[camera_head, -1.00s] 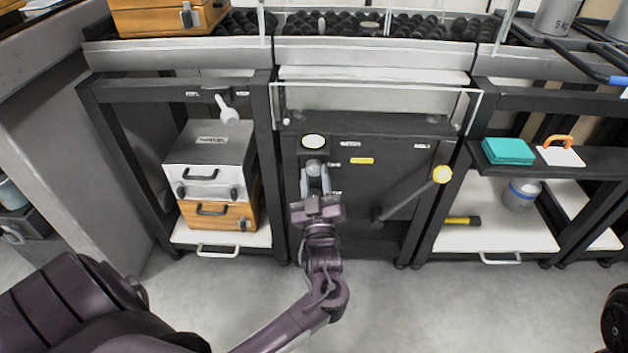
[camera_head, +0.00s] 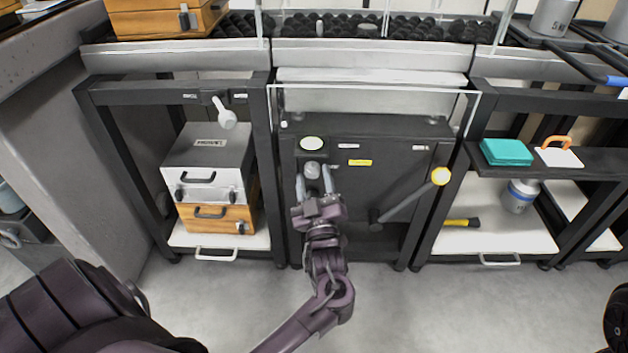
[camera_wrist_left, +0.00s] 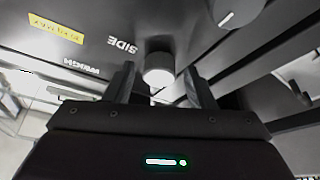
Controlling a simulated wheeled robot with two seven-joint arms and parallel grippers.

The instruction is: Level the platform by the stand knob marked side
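The pale round knob (camera_head: 312,169) sits on the dark front of the middle stand (camera_head: 380,165). In the left wrist view the knob (camera_wrist_left: 158,68) is a short white cylinder beside an upside-down "SIDE" label (camera_wrist_left: 122,45). My left gripper (camera_head: 314,183) is open at the knob, one finger on each side. In the left wrist view a gap shows between the knob and each finger of the gripper (camera_wrist_left: 160,85). A round pale dial (camera_head: 312,143) lies just above the knob. My right gripper is not in view.
A second round knob (camera_wrist_left: 238,12) shows in the left wrist view. Cases (camera_head: 208,160) stand on the left shelf. A teal box (camera_head: 507,152) lies on the right shelf. The floor in front is clear.

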